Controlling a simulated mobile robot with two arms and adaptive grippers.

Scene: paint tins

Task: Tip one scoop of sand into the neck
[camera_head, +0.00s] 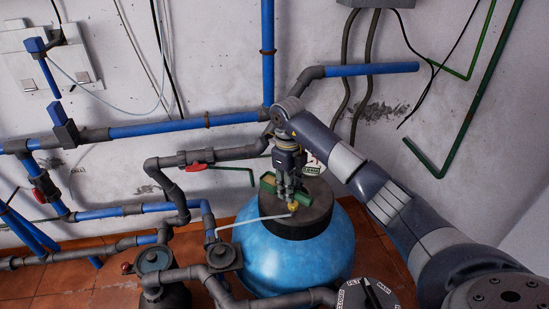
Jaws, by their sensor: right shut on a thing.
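The blue round tank (265,258) stands on the floor at centre, with a dark grey neck (310,218) on top. My right gripper (290,194) points down over the neck, shut on what looks like a green scoop (267,186). Sand-coloured material shows in the scoop's open top. I cannot tell whether the scoop touches the neck's rim. A small yellow piece (293,206) shows just below the fingertips; I cannot tell what it is. The neck's inside is hard to make out behind the gripper. My left gripper is not in view.
A pale thin rod or tube (248,221) runs left from the neck. Grey pipework (222,257) crowds the left and front. A round dial with printed labels (370,296) is at bottom centre-right. Blue pipes (185,127) run along the wall behind.

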